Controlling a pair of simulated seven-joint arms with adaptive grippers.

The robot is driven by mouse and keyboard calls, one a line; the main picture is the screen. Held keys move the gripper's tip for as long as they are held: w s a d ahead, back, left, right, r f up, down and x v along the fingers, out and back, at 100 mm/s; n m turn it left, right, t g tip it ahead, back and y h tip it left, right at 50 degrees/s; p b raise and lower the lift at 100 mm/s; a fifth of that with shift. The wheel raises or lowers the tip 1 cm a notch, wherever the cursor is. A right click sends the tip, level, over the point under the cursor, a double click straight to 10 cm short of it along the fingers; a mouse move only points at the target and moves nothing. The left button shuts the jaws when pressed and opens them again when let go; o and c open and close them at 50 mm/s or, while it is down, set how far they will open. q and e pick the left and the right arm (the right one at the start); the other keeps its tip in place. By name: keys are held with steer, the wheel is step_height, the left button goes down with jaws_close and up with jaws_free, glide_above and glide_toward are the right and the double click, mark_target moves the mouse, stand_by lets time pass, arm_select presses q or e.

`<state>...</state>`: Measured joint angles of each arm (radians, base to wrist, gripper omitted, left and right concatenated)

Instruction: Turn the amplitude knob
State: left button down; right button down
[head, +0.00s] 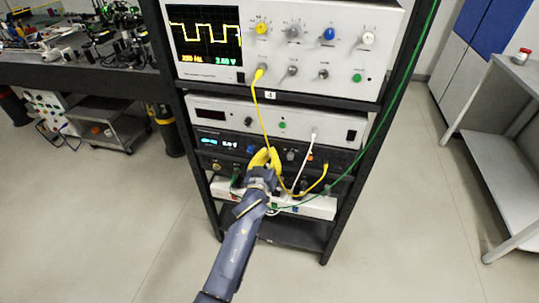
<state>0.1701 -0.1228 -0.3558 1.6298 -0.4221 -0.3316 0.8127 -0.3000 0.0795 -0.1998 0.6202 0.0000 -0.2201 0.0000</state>
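A dark instrument (222,143) with a small blue-lit display sits in the middle of the rack and carries several small knobs. A blue knob (250,149) shows just left of my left gripper (267,152), and a pale knob (290,155) just right of it. The gripper's yellow fingers are at this instrument's front, pointing into the panel. They hide part of the panel, so I cannot tell whether a knob is between them. The knob labels are too small to read, so I cannot tell which is the amplitude knob. My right gripper is not in view.
An oscilloscope (290,15) with a yellow square wave sits above, over a grey instrument (215,104). Yellow, white and green cables hang near the gripper. A white power strip (318,207) lies below. Open floor (420,220) is on both sides; a bench (505,150) stands right.

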arm_select(q)
steer(key=shift+f, duration=0.1)
steer(key=m, duration=0.5)
steer(key=shift+m, duration=0.3)
steer(key=c, duration=1.3)
jaws_free()
steer(key=shift+v, duration=6.05)
